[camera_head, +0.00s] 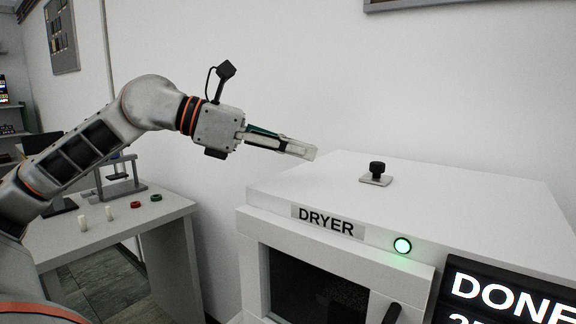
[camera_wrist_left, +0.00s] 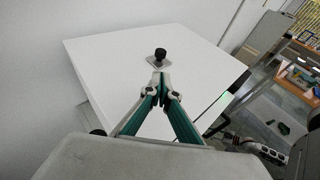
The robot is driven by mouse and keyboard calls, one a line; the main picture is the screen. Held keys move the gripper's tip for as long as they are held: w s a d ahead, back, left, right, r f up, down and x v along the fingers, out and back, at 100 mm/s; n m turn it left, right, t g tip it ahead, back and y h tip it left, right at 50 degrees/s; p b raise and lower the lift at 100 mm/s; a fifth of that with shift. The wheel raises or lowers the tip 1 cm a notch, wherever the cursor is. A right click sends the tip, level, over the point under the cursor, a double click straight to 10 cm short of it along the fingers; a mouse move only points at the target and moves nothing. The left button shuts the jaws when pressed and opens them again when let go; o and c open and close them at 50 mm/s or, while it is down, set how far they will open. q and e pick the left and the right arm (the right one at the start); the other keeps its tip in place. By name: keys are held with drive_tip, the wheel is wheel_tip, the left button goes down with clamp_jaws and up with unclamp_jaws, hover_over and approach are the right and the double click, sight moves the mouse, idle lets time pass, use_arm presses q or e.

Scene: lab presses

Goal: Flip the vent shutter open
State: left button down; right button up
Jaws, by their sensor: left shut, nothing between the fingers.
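The vent shutter (camera_head: 376,180) is a small light plate with a black knob (camera_head: 377,167) on the white top of the dryer (camera_head: 470,195). The knob stands upright on the plate. In the left wrist view the shutter's knob (camera_wrist_left: 160,54) is just beyond the fingertips. My left gripper (camera_head: 312,152) is shut and empty, above the dryer's top and to the left of the shutter, apart from it. It also shows in the left wrist view (camera_wrist_left: 160,80), pointing toward the knob.
The dryer's front has a dark window, a black handle (camera_head: 391,313) and a lit green button (camera_head: 402,245). A black display (camera_head: 500,295) reads "DONE". A side table (camera_head: 165,214) at left holds a small press (camera_head: 118,178) and small parts. The dryer's top around the shutter is clear.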

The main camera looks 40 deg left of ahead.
use_arm(q)
drive_tip(key=shift+a+f+b, duration=0.15)
drive_tip(key=shift+f+b, duration=0.35)
drive_tip(key=shift+f, duration=0.05)
drive_tip(key=shift+a+b, duration=0.1)
drive_tip(key=shift+b, duration=0.4)
drive_tip(key=shift+s+f+b, duration=0.1)
drive_tip(key=shift+s+b, duration=0.05)
drive_tip(key=shift+b, duration=0.35)
drive_tip(key=shift+s+a+r, duration=0.3)
drive_tip(key=shift+s+r, duration=0.15)
drive_tip(key=shift+r, duration=0.2)
drive_tip(key=shift+s+a+r, duration=0.3)
drive_tip(key=shift+s+a, duration=0.1)
drive_tip(key=shift+s, duration=0.15)
drive_tip(key=shift+s+a, duration=0.1)
drive_tip(key=shift+a, duration=0.05)
use_arm(e)
drive_tip(key=shift+w+d+f, duration=0.3)
drive_tip(key=shift+w+f, duration=0.1)
drive_tip(key=shift+f, duration=0.3)
use_arm(q)
drive_tip(key=shift+r, duration=0.1)
use_arm(e)
drive_tip(key=shift+s+a+f, duration=0.1)
drive_tip(key=shift+s+a, duration=0.1)
drive_tip(key=shift+s, duration=0.05)
